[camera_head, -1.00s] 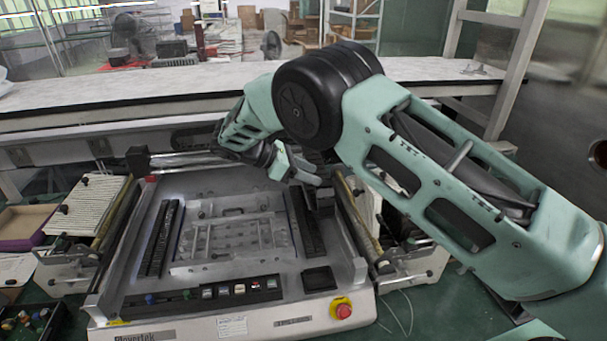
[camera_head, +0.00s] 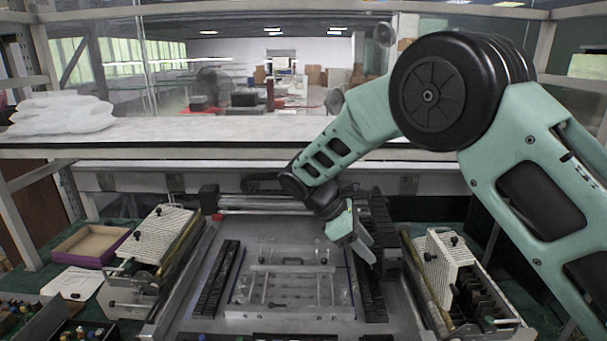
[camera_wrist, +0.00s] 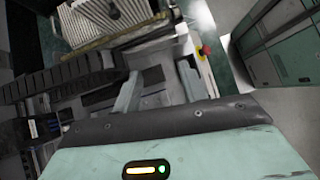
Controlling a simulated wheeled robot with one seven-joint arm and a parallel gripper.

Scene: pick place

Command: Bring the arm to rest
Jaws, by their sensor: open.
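My gripper (camera_head: 357,246) is at the end of my green arm, above the right part of the grey test machine (camera_head: 207,321). In the wrist view my gripper (camera_wrist: 158,88) shows two fingers set apart with nothing between them. The fingers point toward the machine, and a dark ribbed cable chain (camera_wrist: 65,80) lies to their left. I cannot tell the exact height of the fingertips above the machine.
A ribbed rack (camera_head: 436,262) stands right of the machine, another (camera_head: 160,234) left. A purple-edged box (camera_head: 92,244) and a bin of small parts (camera_head: 88,333) are further left. A pale shelf (camera_head: 215,130) crosses behind. In the wrist view, green cabinets (camera_wrist: 290,50) stand at right.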

